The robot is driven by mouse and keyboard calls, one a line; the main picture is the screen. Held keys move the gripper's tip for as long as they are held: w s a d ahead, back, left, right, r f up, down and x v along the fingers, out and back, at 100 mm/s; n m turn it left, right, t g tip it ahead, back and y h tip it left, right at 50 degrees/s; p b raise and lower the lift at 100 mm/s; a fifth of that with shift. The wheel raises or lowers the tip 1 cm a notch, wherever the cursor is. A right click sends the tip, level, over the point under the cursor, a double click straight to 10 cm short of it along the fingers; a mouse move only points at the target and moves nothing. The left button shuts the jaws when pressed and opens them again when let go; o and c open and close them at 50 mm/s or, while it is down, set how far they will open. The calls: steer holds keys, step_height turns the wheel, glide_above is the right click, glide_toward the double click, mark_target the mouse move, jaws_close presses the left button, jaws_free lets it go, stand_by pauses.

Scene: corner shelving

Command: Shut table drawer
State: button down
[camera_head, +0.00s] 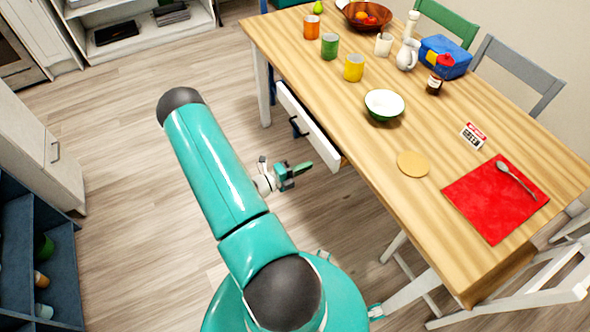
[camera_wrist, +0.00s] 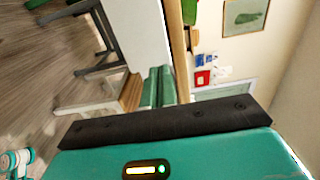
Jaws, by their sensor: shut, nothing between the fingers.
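The table drawer (camera_head: 308,124) has a white front and a dark handle. It stands pulled out from the left long side of the wooden table (camera_head: 330,95). My gripper (camera_head: 303,168) is at the near end of the drawer front, on its outer side, with green fingers pointing right toward it. In the wrist view the fingers of my gripper (camera_wrist: 158,82) are together and empty, close to a white panel (camera_wrist: 142,35). Whether they touch the drawer cannot be told.
On the table are a green-and-white bowl (camera_head: 384,105), several cups, a red mat (camera_head: 497,198) and a round coaster (camera_head: 413,164). White chairs (camera_head: 545,290) stand at the near right. A blue shelf (camera_head: 60,270) and white cabinet (camera_head: 45,150) stand left. The floor between is clear.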

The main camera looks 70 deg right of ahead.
mark_target(330, 156)
steer(key=x, duration=0.7)
steer(key=x, duration=0.9)
steer(key=shift+s+d+r, duration=0.15)
steer(key=shift+w+a, duration=0.35)
steer(key=v, duration=1.3)
steer(key=shift+w+a, duration=0.25)
steer(key=shift+a, duration=0.1)
